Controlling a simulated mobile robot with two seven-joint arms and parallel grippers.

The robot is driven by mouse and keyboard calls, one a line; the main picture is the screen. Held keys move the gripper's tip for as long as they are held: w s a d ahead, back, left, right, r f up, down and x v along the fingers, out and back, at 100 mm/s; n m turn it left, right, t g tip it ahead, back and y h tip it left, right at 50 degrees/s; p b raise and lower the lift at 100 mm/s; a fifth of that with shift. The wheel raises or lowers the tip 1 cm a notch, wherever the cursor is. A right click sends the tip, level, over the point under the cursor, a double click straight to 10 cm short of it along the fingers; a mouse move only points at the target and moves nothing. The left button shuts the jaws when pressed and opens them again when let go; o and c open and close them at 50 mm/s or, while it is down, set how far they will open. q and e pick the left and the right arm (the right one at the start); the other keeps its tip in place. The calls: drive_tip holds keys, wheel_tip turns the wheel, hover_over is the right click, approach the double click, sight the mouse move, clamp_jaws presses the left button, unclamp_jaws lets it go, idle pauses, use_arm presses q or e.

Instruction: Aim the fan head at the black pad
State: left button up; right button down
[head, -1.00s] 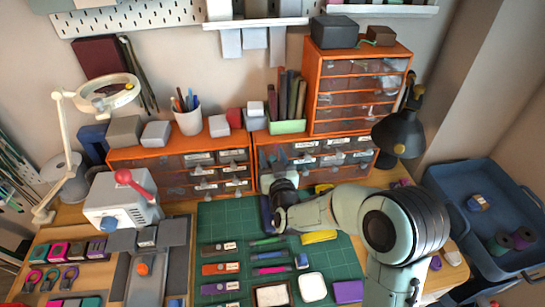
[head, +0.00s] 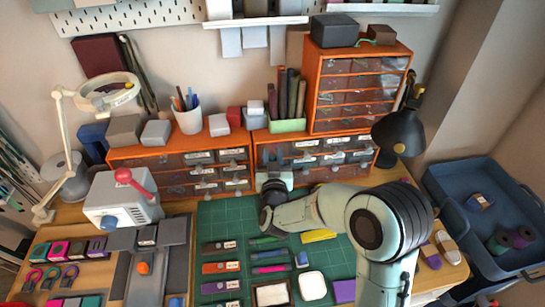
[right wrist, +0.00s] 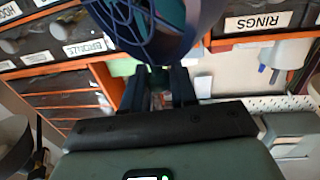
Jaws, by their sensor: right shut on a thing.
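The fan head (right wrist: 150,25) is a dark blue round grille at the top of the right wrist view, partly cut off by the frame. My right gripper (right wrist: 153,85) is just below it, its two dark fingers shut on the fan's teal part. In the head view my right gripper (head: 273,188) is at the back of the green mat, in front of the orange drawers. There the arm and gripper mostly hide the fan. I cannot pick out the black pad with certainty. My left gripper is not in view.
The green cutting mat (head: 222,222) carries several small tools and boxes. A black lamp (head: 400,133) stands to the right of the orange drawer unit (head: 312,95). A white machine with a red lever (head: 120,200) stands on the left. A blue tray (head: 470,175) is at the right.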

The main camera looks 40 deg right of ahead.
drive_tip(key=shift+w+a+r+m+g+h, duration=0.1)
drive_tip(key=shift+r+m+g+h, duration=0.15)
drive_tip(key=shift+m+g+h, duration=0.75)
drive_tip(key=m+g+h+p, duration=0.1)
drive_tip(key=m+g+h, duration=0.1)
drive_tip(key=g, duration=0.1)
drive_tip(key=shift+m+h+p, duration=0.3)
drive_tip(key=shift+p, duration=0.05)
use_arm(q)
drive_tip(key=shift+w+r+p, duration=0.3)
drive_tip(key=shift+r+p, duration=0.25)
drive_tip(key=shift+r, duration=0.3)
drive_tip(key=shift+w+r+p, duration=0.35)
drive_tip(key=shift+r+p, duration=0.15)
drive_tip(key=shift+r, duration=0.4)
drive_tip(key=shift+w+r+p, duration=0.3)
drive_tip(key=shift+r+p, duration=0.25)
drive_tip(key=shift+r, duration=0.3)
use_arm(e)
drive_tip(key=shift+m+g+h, duration=0.7)
drive_tip(key=shift+m+g, duration=0.55)
drive_tip(key=shift+g, duration=0.55)
drive_tip(key=shift+m+g+h, duration=0.7)
drive_tip(key=shift+m+g, duration=0.55)
drive_tip(key=shift+g, duration=0.55)
drive_tip(key=shift+r, duration=0.1)
drive_tip(key=c, duration=1)
unclamp_jaws()
